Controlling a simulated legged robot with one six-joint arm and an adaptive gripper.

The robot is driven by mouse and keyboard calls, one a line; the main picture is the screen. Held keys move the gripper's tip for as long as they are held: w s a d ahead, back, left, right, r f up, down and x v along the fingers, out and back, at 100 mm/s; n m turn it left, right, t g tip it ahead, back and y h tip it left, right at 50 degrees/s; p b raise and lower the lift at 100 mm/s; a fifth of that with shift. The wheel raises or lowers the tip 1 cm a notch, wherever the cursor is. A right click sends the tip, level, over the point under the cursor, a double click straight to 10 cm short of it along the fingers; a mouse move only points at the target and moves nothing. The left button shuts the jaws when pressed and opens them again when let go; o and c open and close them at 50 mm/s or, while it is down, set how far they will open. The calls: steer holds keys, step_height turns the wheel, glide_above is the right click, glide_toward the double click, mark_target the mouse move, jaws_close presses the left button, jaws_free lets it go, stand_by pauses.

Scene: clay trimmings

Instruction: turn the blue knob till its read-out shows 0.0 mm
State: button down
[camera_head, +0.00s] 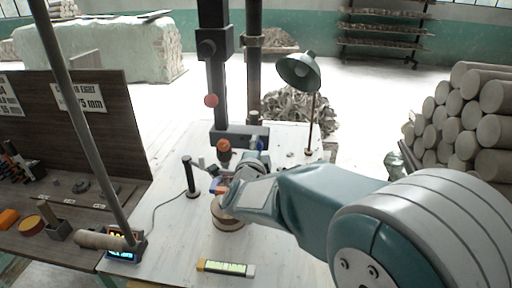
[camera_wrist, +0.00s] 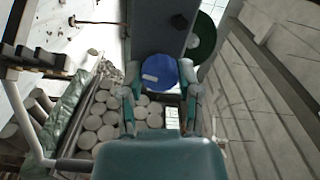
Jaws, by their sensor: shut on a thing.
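The blue knob (camera_wrist: 158,72) is a round disc with a small pale mark on its face, in the upper middle of the wrist view. My gripper (camera_wrist: 162,80) has one finger on each side of the knob and is shut on it. In the head view my gripper (camera_head: 247,168) reaches the base of a dark upright stand, and only a small bit of blue (camera_head: 260,146) shows past it. A small box with a lit orange and blue read-out (camera_head: 122,254) stands at the table's front left; its digits are too small to read.
The white table (camera_head: 165,240) carries a short black post (camera_head: 190,178), a round wooden block (camera_head: 228,218), a yellow-ended level-like bar (camera_head: 226,268) and a lamp (camera_head: 298,72). An orange knob (camera_head: 223,146) sits on the stand (camera_head: 217,100). Clay rolls (camera_head: 465,115) are stacked at right.

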steer(key=m, duration=0.4)
steer(key=shift+f, duration=0.2)
steer(key=shift+m, duration=0.5)
steer(key=shift+f, duration=0.15)
steer(key=shift+c, duration=1.5)
jaws_free()
steer(key=shift+r, duration=0.2)
steer(key=s+a, duration=0.2)
steer(key=s, duration=0.9)
steer(key=shift+s+a, duration=0.15)
steer(key=shift+s, duration=0.25)
